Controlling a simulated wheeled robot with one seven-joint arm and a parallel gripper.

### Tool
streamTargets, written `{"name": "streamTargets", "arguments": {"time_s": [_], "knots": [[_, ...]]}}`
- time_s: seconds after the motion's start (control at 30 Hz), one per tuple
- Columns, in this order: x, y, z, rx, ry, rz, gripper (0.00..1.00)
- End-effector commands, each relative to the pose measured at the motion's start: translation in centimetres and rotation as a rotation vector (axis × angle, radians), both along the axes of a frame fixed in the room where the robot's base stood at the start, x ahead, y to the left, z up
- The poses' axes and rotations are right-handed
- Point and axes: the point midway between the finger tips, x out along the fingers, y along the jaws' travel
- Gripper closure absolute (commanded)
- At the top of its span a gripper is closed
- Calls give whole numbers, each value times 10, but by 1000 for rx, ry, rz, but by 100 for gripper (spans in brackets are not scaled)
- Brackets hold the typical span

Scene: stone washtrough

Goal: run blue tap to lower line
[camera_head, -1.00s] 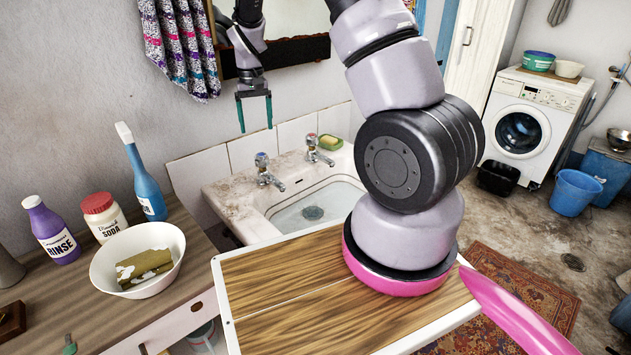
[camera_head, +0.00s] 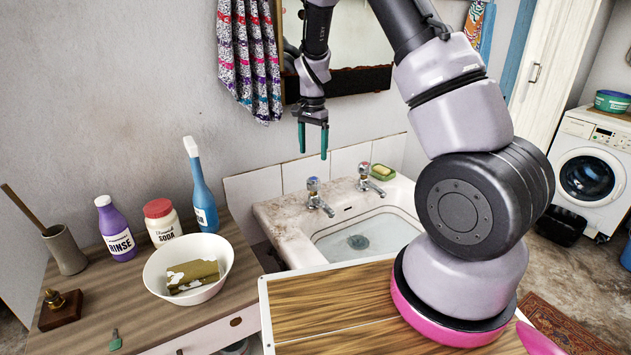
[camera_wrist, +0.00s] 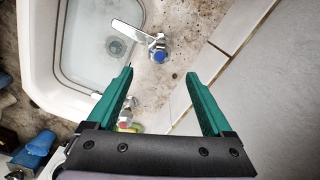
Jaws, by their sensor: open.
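The blue tap (camera_head: 314,190) is the left one of two metal taps on the back ledge of the stone basin (camera_head: 292,240). Its blue cap and long spout over the basin show in the wrist view (camera_wrist: 158,53). The other tap (camera_head: 367,178), with a red cap, stands to its right; it also shows in the wrist view (camera_wrist: 127,118), partly behind a finger. My gripper (camera_head: 313,154) is open and empty, pointing down above the blue tap, apart from it. In the wrist view the tap lies just beyond the fingertips (camera_wrist: 160,73). I cannot make out a water line.
A green soap dish (camera_head: 383,171) sits right of the taps. Wall tiles and a mirror (camera_head: 345,80) are behind. A wooden counter with a white bowl (camera_head: 158,273), a blue bottle (camera_head: 203,195) and other containers is at left. A wooden board (camera_head: 330,305) lies in front of the basin.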

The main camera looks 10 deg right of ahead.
Motion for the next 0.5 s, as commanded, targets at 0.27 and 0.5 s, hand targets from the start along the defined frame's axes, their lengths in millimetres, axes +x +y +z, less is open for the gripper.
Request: {"name": "streamTargets", "arguments": {"time_s": [0.27,0.5], "knots": [[-1,-1,-46,-2,5,-3,15],[0,-1,-87,0,3,-2,15]]}}
